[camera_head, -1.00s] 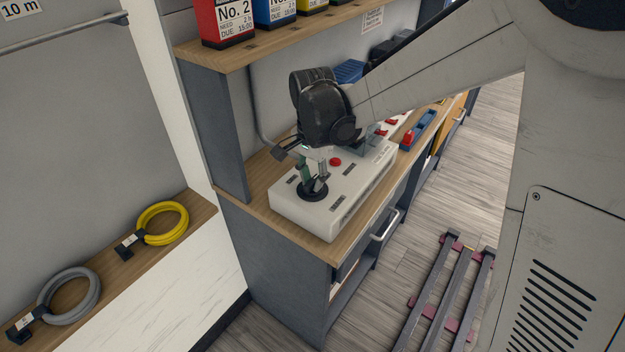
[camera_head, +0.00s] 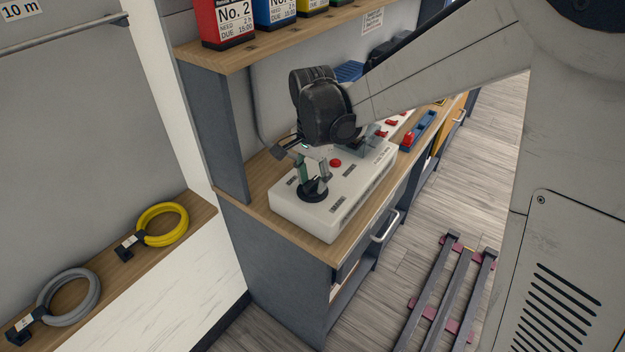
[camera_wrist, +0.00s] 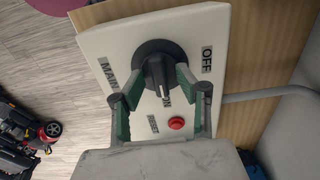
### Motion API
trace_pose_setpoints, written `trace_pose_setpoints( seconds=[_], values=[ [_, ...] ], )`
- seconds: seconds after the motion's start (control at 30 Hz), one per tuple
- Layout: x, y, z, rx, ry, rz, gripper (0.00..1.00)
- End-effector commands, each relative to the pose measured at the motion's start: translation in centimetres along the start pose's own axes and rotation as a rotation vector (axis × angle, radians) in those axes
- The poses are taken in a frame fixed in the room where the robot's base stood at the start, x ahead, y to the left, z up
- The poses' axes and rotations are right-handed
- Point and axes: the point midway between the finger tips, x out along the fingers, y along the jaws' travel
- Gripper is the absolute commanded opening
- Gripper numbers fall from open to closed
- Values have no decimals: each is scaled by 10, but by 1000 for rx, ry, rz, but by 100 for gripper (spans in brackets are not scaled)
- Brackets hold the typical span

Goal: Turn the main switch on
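The main switch is a black rotary knob (camera_wrist: 158,62) on a white box (camera_wrist: 100,45). In the wrist view, labels MAIN, OFF and ON lie around it, with OFF to the right and ON below. A white mark shows at the knob's lower end, towards ON. In the head view, the knob (camera_head: 313,195) sits at the near left part of the box (camera_head: 335,222). My gripper (camera_wrist: 160,80) has its green-padded fingers on either side of the knob's grip. They look apart, with gaps to the grip; contact is unclear. It also shows in the head view (camera_head: 312,184).
A red button (camera_wrist: 176,123) sits on the same box, close to my gripper. A shelf (camera_head: 270,47) with coloured boxes hangs above. A blue tray with red items (camera_head: 418,132) stands beyond the box. A yellow coil (camera_head: 162,224) and a grey coil (camera_head: 70,300) lie at left.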

Motion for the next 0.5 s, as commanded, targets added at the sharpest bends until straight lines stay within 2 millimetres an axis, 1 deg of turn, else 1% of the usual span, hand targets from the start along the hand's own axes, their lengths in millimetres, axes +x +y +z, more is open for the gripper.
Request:
trace_pose_setpoints(
  seconds=[0.17, 0.4, 0.5],
  values=[
    [-25, 0, 0, 0, 0, 0, 33],
    [-72, 0, 0, 0, 0, 0, 33],
    [-89, 0, 0, 0, 0, 0, 33]
  ],
)
